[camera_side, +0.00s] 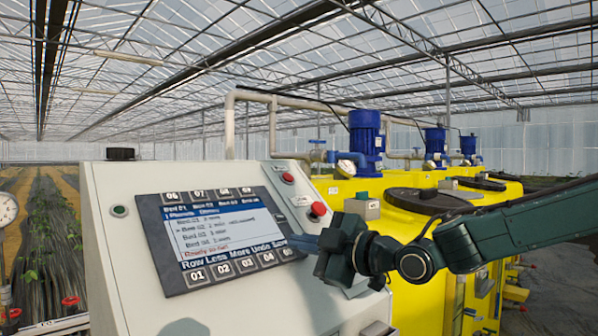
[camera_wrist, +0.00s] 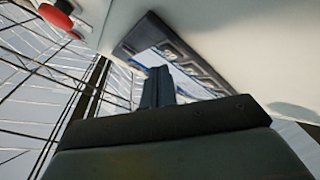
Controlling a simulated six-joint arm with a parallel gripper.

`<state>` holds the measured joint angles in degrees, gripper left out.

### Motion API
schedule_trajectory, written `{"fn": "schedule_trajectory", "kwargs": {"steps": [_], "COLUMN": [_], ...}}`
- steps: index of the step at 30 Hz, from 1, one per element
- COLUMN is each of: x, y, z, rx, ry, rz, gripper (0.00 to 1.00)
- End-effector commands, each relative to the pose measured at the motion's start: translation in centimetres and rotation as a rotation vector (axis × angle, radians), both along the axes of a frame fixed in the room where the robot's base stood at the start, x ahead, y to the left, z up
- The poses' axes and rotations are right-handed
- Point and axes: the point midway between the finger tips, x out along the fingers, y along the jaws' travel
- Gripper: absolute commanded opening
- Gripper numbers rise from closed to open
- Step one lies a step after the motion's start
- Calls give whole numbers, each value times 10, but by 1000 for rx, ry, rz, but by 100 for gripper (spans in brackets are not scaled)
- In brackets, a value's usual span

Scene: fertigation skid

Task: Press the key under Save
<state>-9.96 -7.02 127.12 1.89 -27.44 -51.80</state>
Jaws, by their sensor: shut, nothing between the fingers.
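The control panel's screen (camera_side: 222,232) shows a menu with the labels Row, Less, More, Undo and Save along its bottom edge. The label Save (camera_side: 279,243) is at the right end of that row. The key under Save (camera_side: 287,254) is the rightmost of the lower row, right of key 04 (camera_side: 267,259). My gripper (camera_side: 296,241) is shut and empty, its fingertips at the screen's lower right corner, beside Save and just above that key. I cannot tell whether they touch. In the wrist view the shut fingers (camera_wrist: 158,72) point at the panel's key strip (camera_wrist: 178,50), partly hiding it.
Two red buttons, an upper one (camera_side: 288,178) and a lower one (camera_side: 318,209), sit right of the screen. An upper key row (camera_side: 210,194) runs above it. Yellow tanks (camera_side: 415,275) with blue motors (camera_side: 366,135) stand behind my arm. A green button (camera_side: 119,211) is at the left.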

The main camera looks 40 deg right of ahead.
Motion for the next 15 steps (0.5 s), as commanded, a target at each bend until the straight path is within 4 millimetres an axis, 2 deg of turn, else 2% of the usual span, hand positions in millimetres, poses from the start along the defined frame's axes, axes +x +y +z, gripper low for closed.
{"fn": "schedule_trajectory", "kwargs": {"steps": [15], "x": [6], "y": [0], "z": [-6], "rx": [0], "ry": [0], "rz": [0], "gripper": [0]}}
